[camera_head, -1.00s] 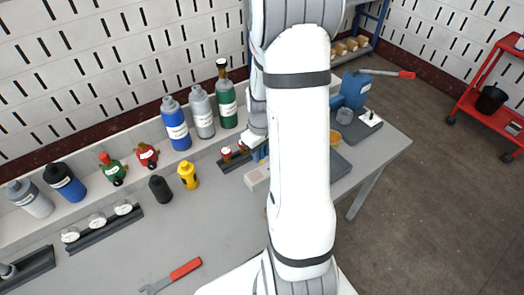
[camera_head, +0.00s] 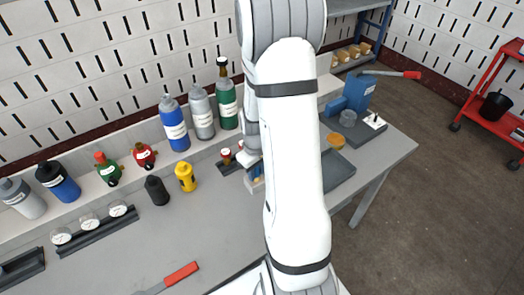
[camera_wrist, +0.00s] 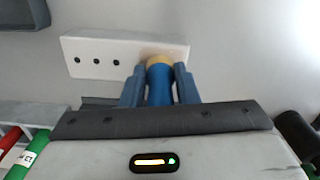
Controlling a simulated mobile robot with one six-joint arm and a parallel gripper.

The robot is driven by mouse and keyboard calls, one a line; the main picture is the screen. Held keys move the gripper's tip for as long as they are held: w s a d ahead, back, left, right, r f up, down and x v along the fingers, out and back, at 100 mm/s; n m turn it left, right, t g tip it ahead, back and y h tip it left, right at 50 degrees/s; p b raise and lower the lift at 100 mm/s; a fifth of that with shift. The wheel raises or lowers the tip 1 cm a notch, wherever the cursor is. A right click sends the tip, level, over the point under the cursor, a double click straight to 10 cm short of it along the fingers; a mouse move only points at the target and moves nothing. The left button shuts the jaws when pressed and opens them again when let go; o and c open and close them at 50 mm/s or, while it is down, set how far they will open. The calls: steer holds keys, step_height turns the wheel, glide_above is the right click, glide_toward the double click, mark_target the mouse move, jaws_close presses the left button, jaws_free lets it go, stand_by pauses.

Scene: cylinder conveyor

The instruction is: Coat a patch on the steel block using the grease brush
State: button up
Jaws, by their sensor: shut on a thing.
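My gripper (camera_wrist: 160,87) is shut on the grease brush (camera_wrist: 160,84), which has a blue body and a tan-yellow far end. The tan end overlaps the right part of a pale block with three dark holes (camera_wrist: 84,60). I cannot tell whether the brush sits in the block or is above it. In the head view the pale block (camera_head: 257,184) stands on the bench, mostly hidden by my arm, and the gripper is largely hidden there too. I cannot tell for sure which thing is the steel block.
A dark tray (camera_head: 340,168), an amber dish (camera_head: 335,140) and a blue press (camera_head: 357,92) with a red-tipped lever are at the bench's right. Several bottles line the back ledge. A yellow bottle (camera_head: 186,177) and a red-handled tool (camera_head: 181,273) lie left of my arm.

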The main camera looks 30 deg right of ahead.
steer(key=shift+a, duration=0.9)
steer(key=shift+d+f, duration=0.1)
steer(key=shift+d, duration=0.2)
steer(key=shift+w+d, duration=0.15)
steer(key=shift+d, duration=0.95)
steer(key=r+p, duration=0.1)
steer(key=d+r+p, duration=0.1)
steer(key=r, duration=0.1)
steer(key=shift+r, duration=0.25)
steer(key=shift+r+p, duration=1.5)
steer(key=shift+r, duration=0.9)
steer(key=shift+f, duration=0.1)
